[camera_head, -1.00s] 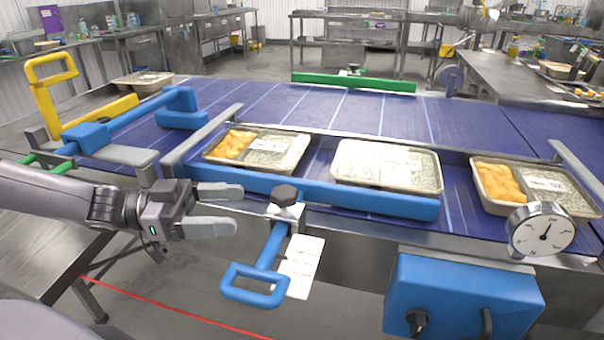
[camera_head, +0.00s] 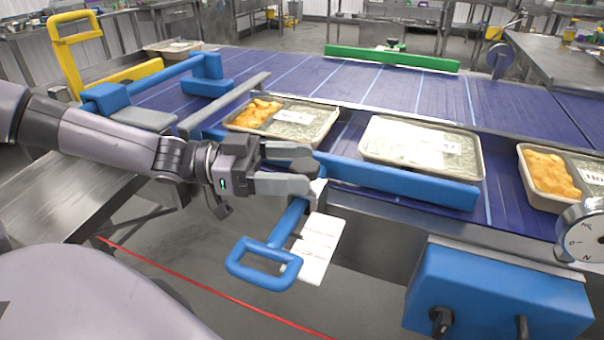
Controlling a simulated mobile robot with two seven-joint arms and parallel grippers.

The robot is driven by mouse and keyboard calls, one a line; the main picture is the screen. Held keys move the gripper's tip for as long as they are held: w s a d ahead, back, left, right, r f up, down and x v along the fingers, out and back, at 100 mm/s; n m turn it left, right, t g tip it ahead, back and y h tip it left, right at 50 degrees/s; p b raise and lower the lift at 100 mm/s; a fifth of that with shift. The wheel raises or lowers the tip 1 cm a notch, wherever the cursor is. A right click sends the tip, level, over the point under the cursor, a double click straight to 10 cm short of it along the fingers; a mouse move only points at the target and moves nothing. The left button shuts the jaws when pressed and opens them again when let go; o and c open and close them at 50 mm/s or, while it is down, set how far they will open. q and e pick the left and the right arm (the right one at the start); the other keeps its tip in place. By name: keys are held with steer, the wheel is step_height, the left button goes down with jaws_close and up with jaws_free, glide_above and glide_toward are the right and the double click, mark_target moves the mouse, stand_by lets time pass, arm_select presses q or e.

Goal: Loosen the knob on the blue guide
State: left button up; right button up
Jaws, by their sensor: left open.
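The blue guide (camera_head: 400,182) is a long bar along the near edge of the purple conveyor. Its dark knob (camera_head: 305,168) sits on a pale bracket, above a blue loop handle (camera_head: 262,264) that hangs off the front. My left gripper (camera_head: 308,168) is open, with its two grey fingers pointing right. The fingertips reach the knob, one on its far side and one on its near side. I cannot tell whether they touch it. The fingers partly hide the guide's left part. My right gripper is not in view.
Food trays stand on the conveyor behind the guide, a middle one (camera_head: 422,148) close to it. A white card (camera_head: 318,250) hangs beside the handle. A blue control box (camera_head: 497,290) and a dial (camera_head: 582,232) are at the right. A green guide (camera_head: 390,58) lies across the far side.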

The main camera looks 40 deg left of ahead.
arm_select(q)
steer(key=shift+b+x, duration=0.3)
steer(key=shift+x, duration=0.5)
steer(key=c, duration=1)
